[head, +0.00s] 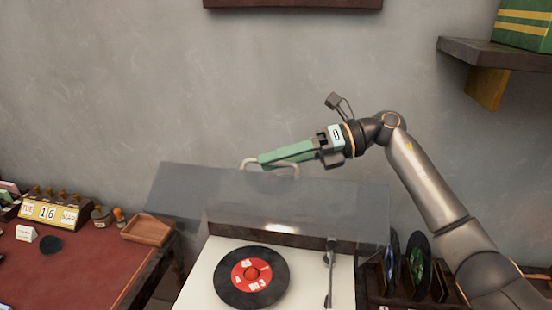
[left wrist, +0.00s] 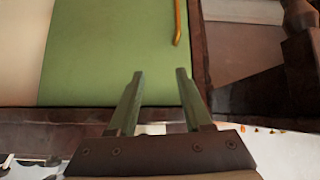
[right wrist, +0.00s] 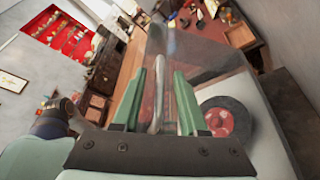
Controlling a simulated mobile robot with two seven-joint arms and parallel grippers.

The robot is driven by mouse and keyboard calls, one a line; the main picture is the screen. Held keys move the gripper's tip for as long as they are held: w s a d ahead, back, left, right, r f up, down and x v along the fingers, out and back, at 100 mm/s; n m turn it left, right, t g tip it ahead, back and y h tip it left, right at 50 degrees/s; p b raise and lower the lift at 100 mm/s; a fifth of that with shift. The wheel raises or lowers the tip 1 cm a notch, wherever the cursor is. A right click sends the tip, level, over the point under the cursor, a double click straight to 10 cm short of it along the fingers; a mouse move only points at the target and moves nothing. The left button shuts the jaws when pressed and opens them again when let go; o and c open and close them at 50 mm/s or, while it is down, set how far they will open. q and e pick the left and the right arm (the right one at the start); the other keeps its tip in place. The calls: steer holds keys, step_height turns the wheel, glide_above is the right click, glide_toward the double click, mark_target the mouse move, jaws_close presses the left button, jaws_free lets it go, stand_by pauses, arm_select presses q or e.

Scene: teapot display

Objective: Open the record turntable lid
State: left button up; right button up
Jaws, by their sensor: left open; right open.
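The turntable (head: 205,282) is a pale box with a black record with a red label (head: 252,277) and a tonearm (head: 328,275). Its see-through grey lid (head: 190,190) stands raised and tilted above the deck. The lid's pale handle (head: 250,162) is at the upper edge. My right gripper (head: 264,160) is open at this handle. In the right wrist view, the handle (right wrist: 157,110) lies between the open fingers (right wrist: 170,68); contact is unclear. My left gripper (left wrist: 160,72) is open and empty above a green surface (left wrist: 100,60); it is outside the head view.
A red-topped desk (head: 70,262) at the left carries a calendar (head: 50,213) and a wooden tray (head: 146,230). Several records (head: 418,262) stand upright right of the turntable. A wall shelf (head: 500,52) is at the upper right. The wall behind the lid is bare.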

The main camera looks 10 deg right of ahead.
jaws_close()
stand_by(1.4)
